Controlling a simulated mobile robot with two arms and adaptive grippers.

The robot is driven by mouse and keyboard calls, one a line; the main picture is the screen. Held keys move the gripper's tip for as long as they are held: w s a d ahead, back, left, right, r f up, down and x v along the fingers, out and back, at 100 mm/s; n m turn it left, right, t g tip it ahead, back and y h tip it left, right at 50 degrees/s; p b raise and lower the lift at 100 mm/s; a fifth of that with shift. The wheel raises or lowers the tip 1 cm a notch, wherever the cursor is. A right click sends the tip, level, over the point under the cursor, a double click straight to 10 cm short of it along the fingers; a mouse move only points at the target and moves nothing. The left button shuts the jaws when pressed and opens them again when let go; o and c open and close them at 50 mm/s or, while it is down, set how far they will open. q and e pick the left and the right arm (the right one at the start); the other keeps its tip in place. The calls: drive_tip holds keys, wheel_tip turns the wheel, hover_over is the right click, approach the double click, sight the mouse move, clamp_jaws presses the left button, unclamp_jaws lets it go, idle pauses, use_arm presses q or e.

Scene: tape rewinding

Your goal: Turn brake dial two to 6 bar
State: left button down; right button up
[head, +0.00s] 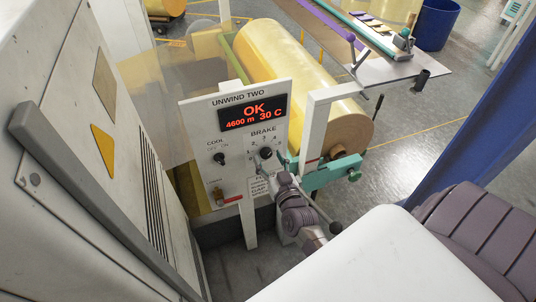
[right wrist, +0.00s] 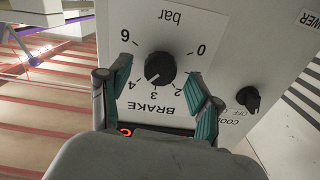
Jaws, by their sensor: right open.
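The brake dial (head: 266,153) is a round black knob on the white panel (head: 193,124) marked UNWIND TWO, under the word BRAKE. In the right wrist view the panel appears upside down, with the dial (right wrist: 160,67) ringed by numbers from 0 to 6 and the word bar. Its small white mark points near 3, perhaps slightly towards 4. My right gripper (head: 267,168) is at the dial in the head view. In the right wrist view its teal-padded fingers (right wrist: 160,72) are open, one on each side of the dial, with visible gaps. My left gripper is not in view.
A red-lit display (head: 253,112) reads OK, 4600 m, 30 C. A large yellow roll (head: 300,80) lies behind. A grey cabinet (head: 75,110) stands at left.

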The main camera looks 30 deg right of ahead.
drive_tip(key=shift+w+d, duration=0.15)
drive_tip(key=shift+w, duration=0.55)
drive_tip(key=c, duration=1.1)
